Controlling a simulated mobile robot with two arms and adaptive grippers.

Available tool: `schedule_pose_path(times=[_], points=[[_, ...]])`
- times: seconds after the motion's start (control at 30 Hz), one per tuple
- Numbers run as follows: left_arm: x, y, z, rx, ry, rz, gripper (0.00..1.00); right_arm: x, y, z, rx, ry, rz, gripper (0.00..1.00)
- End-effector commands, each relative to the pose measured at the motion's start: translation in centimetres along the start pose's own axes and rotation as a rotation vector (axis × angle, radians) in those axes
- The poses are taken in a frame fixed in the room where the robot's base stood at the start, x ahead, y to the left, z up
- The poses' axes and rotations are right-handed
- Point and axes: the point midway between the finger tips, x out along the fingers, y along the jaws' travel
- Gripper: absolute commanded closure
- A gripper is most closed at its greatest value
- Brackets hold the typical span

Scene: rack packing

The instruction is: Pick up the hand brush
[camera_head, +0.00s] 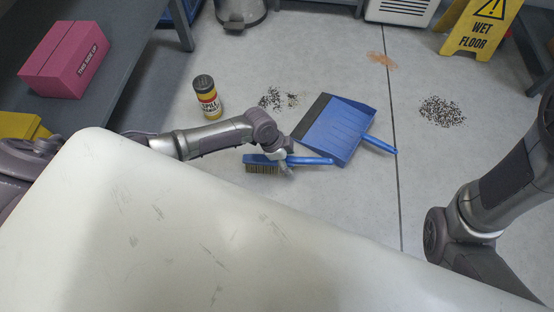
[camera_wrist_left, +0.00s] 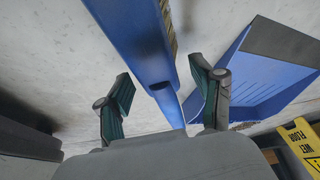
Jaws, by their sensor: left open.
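The hand brush (camera_head: 262,164) has a blue body and handle and pale bristles. It is on the floor in the middle of the head view, its handle pointing right. My left gripper (camera_head: 284,163) is at the brush, near where the body meets the handle, and hides part of it. In the left wrist view the blue brush (camera_wrist_left: 137,40) runs between the two open fingers of my left gripper (camera_wrist_left: 165,95), with a gap on each side. My right arm shows at the right edge of the head view, but its gripper is out of view.
A blue dustpan (camera_head: 340,127) lies just right of the brush. Dark debris (camera_head: 277,99) and a yellow container (camera_head: 208,99) are behind. A wet floor sign (camera_head: 479,28) stands at the back right. A pink box (camera_head: 66,62) sits on a grey shelf (camera_head: 125,50). A white surface fills the foreground.

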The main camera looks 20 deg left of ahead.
Motion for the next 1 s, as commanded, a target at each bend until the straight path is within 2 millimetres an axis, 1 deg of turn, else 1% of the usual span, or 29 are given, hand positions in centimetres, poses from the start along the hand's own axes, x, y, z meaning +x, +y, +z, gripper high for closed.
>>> schedule_pose_path(times=[0.03,0.27,0.3,0.37,0.4,0.43,0.77,0.9,0.93,1.0], points=[[0.0,0.0,0.0,0.0,0.0,0.0,0.35,0.0,0.0,0.0,0.0,0.0,0.0,0.48],[0.0,0.0,0.0,0.0,0.0,0.0,0.73,0.0,0.0,0.0,0.0,0.0,0.0,0.48],[0.0,0.0,0.0,0.0,0.0,0.0,0.8,0.0,0.0,0.0,0.0,0.0,0.0,0.48],[0.0,0.0,0.0,0.0,0.0,0.0,0.9,0.0,0.0,0.0,0.0,0.001,0.0,0.48],[0.0,0.0,0.0,0.0,0.0,0.0,0.97,0.0,0.0,0.0,0.0,0.001,0.0,0.48],[0.0,0.0,0.0,0.0,0.0,0.0,1.0,0.0,0.0,0.0,0.0,0.001,0.0,0.48],[-0.2,0.0,-0.1,0.0,0.0,-0.001,1.0,0.1,0.0,0.0,0.0,0.002,0.0,0.48],[-0.8,-0.1,-0.3,0.0,0.0,-0.001,1.0,0.5,0.1,0.1,0.001,0.005,0.001,0.48],[-1.0,-0.1,-0.4,0.0,0.0,-0.001,1.0,0.6,0.2,0.2,0.002,0.002,0.003,0.48],[-1.7,-0.1,-0.7,0.001,0.001,-0.001,1.0,-0.4,0.4,1.4,0.005,-0.041,0.015,0.48]])
